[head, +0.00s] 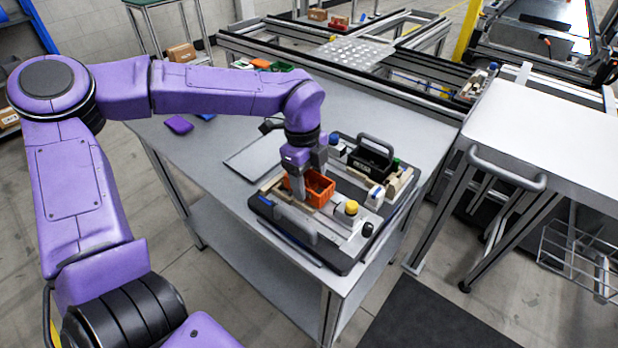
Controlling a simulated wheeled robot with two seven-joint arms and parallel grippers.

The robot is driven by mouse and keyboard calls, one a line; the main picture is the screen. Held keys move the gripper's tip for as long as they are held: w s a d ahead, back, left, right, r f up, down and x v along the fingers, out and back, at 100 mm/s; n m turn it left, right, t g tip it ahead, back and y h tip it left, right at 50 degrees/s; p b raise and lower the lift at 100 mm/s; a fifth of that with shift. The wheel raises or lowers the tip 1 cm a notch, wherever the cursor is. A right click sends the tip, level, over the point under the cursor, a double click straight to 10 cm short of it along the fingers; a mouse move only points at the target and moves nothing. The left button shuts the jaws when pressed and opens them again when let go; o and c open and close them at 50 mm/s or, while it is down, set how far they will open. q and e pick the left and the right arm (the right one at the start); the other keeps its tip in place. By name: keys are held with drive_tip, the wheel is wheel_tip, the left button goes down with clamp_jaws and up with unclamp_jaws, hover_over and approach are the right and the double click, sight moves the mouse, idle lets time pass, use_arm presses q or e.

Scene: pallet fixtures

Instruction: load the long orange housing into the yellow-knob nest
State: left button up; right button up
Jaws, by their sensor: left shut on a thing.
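The orange housing (320,189) is an open box in the near-left part of the pallet fixture (337,262) on the grey table. The yellow knob (351,207) stands just right of it, on a pale clamp block. My left gripper (297,190) points down at the housing's left end and is shut on its wall. The housing sits low beside the yellow knob; whether it is fully seated I cannot tell, as the gripper and fixture parts hide its underside. My right gripper is not in view.
A flat grey plate (250,160) lies left of the fixture. Small orange and green parts (262,64) lie at the table's back. A white table (550,130) stands to the right.

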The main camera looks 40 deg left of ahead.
use_arm(q)
drive_tip(key=shift+f, duration=0.5)
drive_tip(key=o, duration=1.2)
drive_tip(key=shift+r, duration=0.1)
wheel_tip(320, 180, up, 10)
drive_tip(key=a+b, duration=0.1)
drive_tip(key=shift+a+r, duration=0.15)
drive_tip(key=shift+r, duration=0.05)
